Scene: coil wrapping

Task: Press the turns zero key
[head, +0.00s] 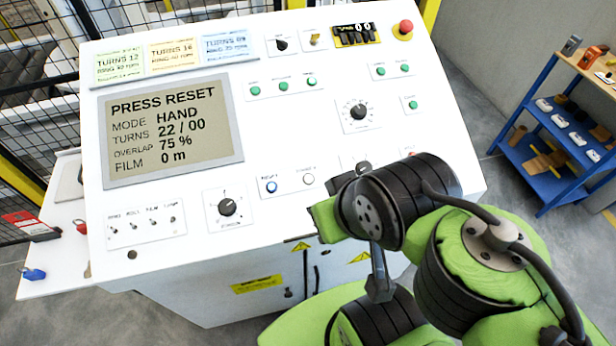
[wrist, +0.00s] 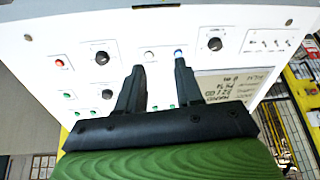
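The turns zero key looks to be the small white button (head: 308,179) on the sloped white panel, right of the blue reset button (head: 271,186); its label is too small to read surely. In the wrist view the white button (wrist: 149,54) shows between and beyond my fingertips, with the blue button (wrist: 178,53) by the right fingertip. My gripper (wrist: 159,67) is open and empty, its two dark fingers apart. I see no clear contact with the panel. In the head view my fingers cannot be made out.
The screen (head: 172,130) reads PRESS RESET, mode HAND, turns 22 / 00, overlap 75 %, film 0 m. A dial (head: 227,207) and toggle switches (head: 145,224) lie left of the keys. A red emergency button (head: 405,27) is at top right. A blue shelf (head: 545,165) stands right.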

